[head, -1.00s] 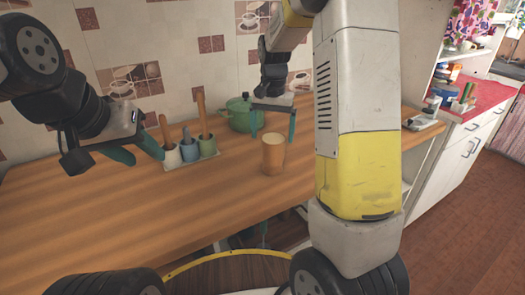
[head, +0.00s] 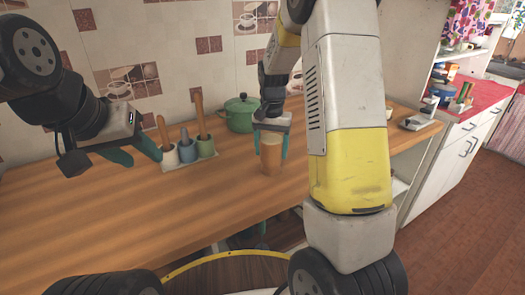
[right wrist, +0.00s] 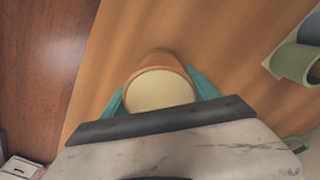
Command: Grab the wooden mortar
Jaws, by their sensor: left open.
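The wooden mortar (head: 271,160) is an orange-brown cup standing upright on the wooden counter, with a pale round top in the right wrist view (right wrist: 160,90). My right gripper (head: 271,150) points down over it, its teal fingers on opposite sides of the mortar. In the right wrist view the fingers (right wrist: 159,92) lie close against its sides; I cannot tell whether they press on it. My left gripper (head: 135,157) is open and empty, above the counter at the left, in front of the holder with pestle-like handles.
A white tray (head: 190,162) with several small pots and wooden handles stands left of the mortar. A green lidded pot (head: 241,114) stands behind it. The counter's left front (head: 110,220) is clear. A red-topped cabinet (head: 483,110) is at the right.

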